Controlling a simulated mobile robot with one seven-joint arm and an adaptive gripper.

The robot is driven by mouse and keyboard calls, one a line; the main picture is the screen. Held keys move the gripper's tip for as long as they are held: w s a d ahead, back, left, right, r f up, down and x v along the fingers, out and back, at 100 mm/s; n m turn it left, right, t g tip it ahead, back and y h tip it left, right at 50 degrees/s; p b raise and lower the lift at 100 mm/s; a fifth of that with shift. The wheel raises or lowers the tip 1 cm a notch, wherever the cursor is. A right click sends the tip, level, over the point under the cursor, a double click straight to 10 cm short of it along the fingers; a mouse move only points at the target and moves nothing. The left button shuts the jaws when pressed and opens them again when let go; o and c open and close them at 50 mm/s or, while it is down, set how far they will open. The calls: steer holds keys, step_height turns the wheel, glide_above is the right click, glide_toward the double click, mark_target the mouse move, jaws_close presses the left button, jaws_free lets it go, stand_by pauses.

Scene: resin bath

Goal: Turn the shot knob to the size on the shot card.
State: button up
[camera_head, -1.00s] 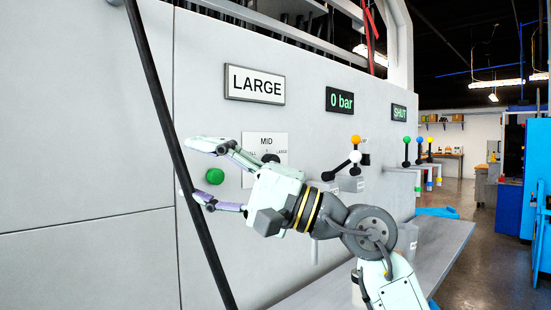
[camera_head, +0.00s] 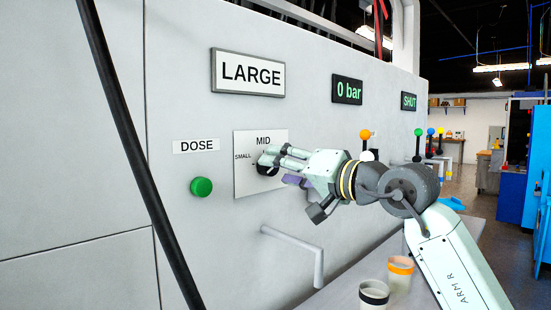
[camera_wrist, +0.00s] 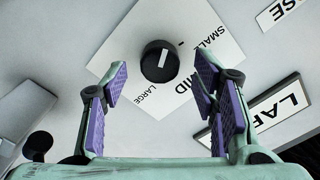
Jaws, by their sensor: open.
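The shot card (camera_head: 247,73) on the grey wall reads LARGE; part of it shows in the wrist view (camera_wrist: 277,108). The shot knob (camera_wrist: 159,61) is round and black with a white line, on a white plate (camera_wrist: 134,41) marked SMALL, MID and LARGE. The line runs steeply across the knob, its lower end on the side of the LARGE label; I cannot tell its exact setting. My gripper (camera_head: 274,169) is open and empty in front of the plate, its fingers hiding most of the knob. In the wrist view its purple-padded fingers (camera_wrist: 161,84) stand apart, either side of the knob.
A green button (camera_head: 201,187) under a DOSE label (camera_head: 196,146) is left of the plate. A grey spout (camera_head: 300,247) juts out below. Two cups (camera_head: 373,295) (camera_head: 400,272) stand on the shelf. An orange-balled lever (camera_head: 365,135) and a 0 bar display (camera_head: 347,90) are right.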

steer(key=shift+x, duration=1.25)
steer(key=shift+c, duration=0.5)
steer(key=c, duration=1.1)
